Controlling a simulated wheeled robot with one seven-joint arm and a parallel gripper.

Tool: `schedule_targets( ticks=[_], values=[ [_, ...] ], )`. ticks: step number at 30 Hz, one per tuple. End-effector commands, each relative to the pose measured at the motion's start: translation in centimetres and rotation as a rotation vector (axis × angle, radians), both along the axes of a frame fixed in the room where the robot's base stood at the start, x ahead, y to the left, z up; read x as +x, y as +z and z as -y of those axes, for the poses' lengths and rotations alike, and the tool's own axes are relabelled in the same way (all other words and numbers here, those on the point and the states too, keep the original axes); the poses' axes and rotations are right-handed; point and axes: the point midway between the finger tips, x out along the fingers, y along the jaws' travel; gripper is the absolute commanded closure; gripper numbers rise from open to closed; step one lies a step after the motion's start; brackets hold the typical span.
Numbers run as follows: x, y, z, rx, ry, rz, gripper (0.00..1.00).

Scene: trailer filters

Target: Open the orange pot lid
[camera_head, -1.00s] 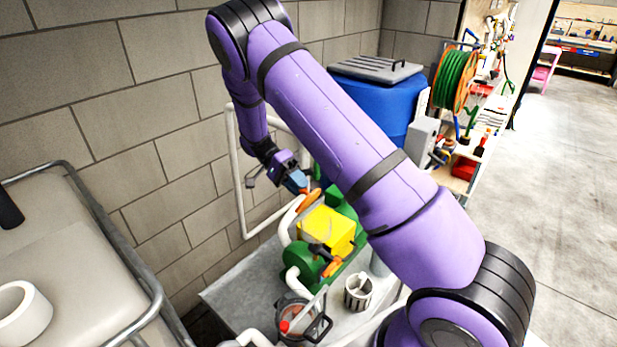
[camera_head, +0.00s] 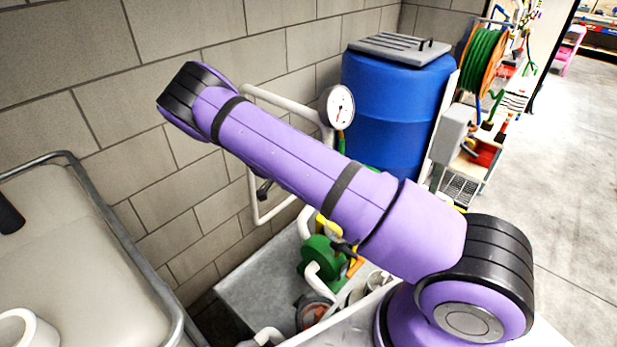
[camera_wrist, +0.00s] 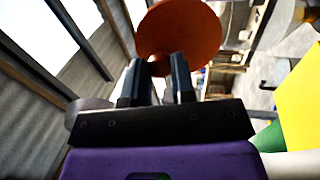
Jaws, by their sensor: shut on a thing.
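In the wrist view, a round, dull orange disc, the orange pot lid (camera_wrist: 180,28), stands at the fingertips of my gripper (camera_wrist: 158,68). In the head view, my arm covers the lid and nearly all of my gripper. The green pump body (camera_head: 317,258) shows below my arm, with an orange handle (camera_head: 355,266) beside it. Whether the lid touches the pot is hidden.
White pipes (camera_head: 318,283) run around the pump on a grey metal platform (camera_head: 245,290). A pressure gauge (camera_head: 338,106) and a blue barrel (camera_head: 385,115) stand behind my arm. A block wall (camera_head: 75,70) is at the back left, a railed tank (camera_head: 70,230) at left.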

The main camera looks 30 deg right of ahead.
Motion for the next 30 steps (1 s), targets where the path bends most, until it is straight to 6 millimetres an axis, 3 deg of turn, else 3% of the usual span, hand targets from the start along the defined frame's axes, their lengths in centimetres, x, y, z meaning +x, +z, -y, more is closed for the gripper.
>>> schedule_targets(
  ticks=[20, 21, 24, 30],
  values=[
    [0.16, -0.32, -0.05, -0.013, 0.0, -0.041, 1.0],
    [0.16, -0.32, -0.05, -0.013, 0.0, -0.041, 0.72],
    [0.16, -0.32, -0.05, -0.013, 0.0, -0.041, 0.5],
    [0.16, -0.31, -0.04, -0.014, 0.0, -0.041, 0.5]
  ],
)
